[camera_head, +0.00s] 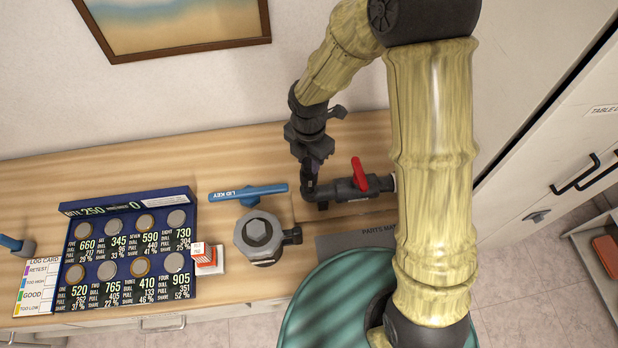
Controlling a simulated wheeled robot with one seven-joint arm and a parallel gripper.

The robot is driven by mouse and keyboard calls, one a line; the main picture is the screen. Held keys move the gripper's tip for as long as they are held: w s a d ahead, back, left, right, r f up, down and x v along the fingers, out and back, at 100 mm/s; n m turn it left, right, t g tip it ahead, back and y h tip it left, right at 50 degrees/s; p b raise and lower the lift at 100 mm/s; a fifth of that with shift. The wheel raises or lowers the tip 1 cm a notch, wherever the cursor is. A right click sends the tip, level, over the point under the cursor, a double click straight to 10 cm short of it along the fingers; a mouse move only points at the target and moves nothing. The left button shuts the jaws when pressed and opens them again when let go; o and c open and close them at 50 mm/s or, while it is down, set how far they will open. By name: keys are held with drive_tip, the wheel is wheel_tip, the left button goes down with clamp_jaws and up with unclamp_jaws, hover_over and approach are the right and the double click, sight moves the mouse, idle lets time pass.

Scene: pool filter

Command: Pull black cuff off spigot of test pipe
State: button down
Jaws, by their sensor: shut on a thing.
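The test pipe (345,189) is a dark horizontal fitting with a red lever handle (359,173), at the back of the counter right of centre. Its right end runs behind my arm. My gripper (309,186) points down at the pipe's left end and is shut on the black cuff (309,198) there. Cuff and fingers are both dark and small, so their exact edges are hard to tell. The spigot is hidden, and I cannot tell how far the cuff sits over it.
A grey filter housing (259,238) with a hex top and a blue lid key (248,192) lie left of my gripper. A blue board of discs (127,250) and a small red-and-white box (205,256) are farther left. A grey parts mat (350,240) lies in front of the pipe.

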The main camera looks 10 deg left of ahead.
drive_tip(key=shift+r+p, duration=0.8)
drive_tip(key=shift+r, duration=0.3)
drive_tip(key=shift+f, duration=0.15)
